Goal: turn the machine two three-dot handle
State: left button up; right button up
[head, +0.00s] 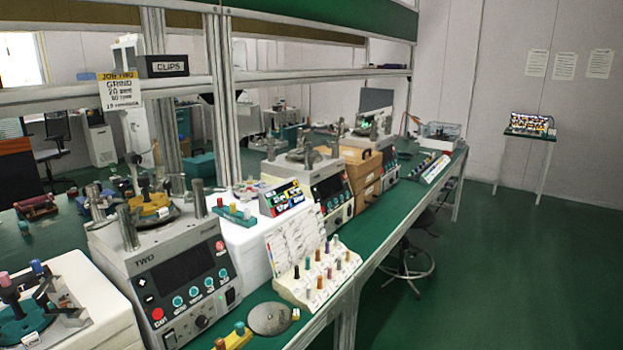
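Machine two (160,250), a grey lapping machine marked "TWO", stands on the green bench at the left. Its sloped dark front panel (183,268) carries a row of several teal knobs (194,291), a red button (158,314) and a black knob (201,322) lower down. On its top are a yellow piece (153,205) and upright metal cylinders (127,227). Dot marks are too small to make out, so I cannot tell which part is the three-dot handle. Neither of my grippers shows in the head view.
Another machine (70,305) partly shows at the lower left. A white rack of coloured pegs (312,279) and a grey round plate (268,318) lie right of machine two. Further machines (318,180) stand along the bench. A stool (408,262) stands by it; the green floor at right is clear.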

aim_at(161, 173)
jog(key=i+l+u, duration=0.1)
jog(key=i+l, duration=0.2)
jog(key=i+l+u, duration=0.25)
jog(key=i+l, duration=0.25)
jog(key=l, duration=0.2)
jog(key=i+l+u, duration=0.1)
jog(key=i+l, duration=0.15)
jog(key=l, duration=0.15)
jog(key=i+l+u, duration=0.15)
jog(key=l, duration=0.25)
jog(key=i+l+u, duration=0.1)
jog(key=i+l, duration=0.2)
jog(key=l, duration=0.1)
